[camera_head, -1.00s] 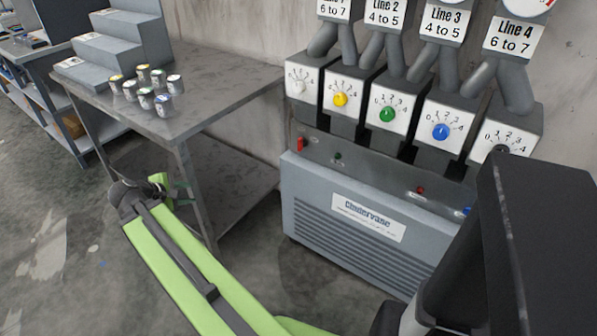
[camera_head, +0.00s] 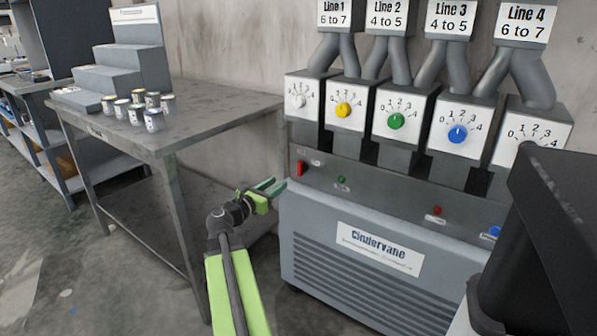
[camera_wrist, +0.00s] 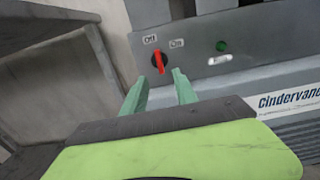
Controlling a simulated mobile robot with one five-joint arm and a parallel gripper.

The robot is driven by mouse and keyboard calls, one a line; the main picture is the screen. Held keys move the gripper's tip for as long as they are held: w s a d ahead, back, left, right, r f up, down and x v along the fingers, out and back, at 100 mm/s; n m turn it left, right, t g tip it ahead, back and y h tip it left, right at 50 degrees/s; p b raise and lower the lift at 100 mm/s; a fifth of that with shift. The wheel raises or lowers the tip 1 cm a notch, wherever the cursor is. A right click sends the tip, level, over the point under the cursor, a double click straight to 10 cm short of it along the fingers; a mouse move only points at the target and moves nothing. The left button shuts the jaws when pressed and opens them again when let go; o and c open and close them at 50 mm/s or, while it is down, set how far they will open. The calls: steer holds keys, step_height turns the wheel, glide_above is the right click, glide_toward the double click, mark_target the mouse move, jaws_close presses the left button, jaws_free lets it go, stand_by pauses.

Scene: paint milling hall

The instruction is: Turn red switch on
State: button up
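The red switch (camera_head: 300,168) is on the left end of the grey machine's sloped panel. In the wrist view the red switch (camera_wrist: 158,61) stands nearly upright below the labels "Off" and "On"; I cannot tell for sure which label it points to. My gripper (camera_head: 274,187) is just left of and below the switch in the head view. In the wrist view my gripper (camera_wrist: 160,85) has its two green fingers spread apart, with nothing between them. The fingertips are just below the switch, apparently not touching it.
A green indicator (camera_head: 341,179), a red indicator (camera_head: 437,211) and a blue button (camera_head: 494,231) are along the panel. Several dials, including a green knob (camera_head: 396,121), stand above. A grey table (camera_head: 215,104) with several small cans is at left. Floor shows between table and machine.

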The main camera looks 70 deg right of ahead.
mark_target(299, 169)
steer(key=x, duration=1.2)
steer(key=shift+d, duration=0.2)
steer(key=shift+c, duration=0.2)
jaws_close()
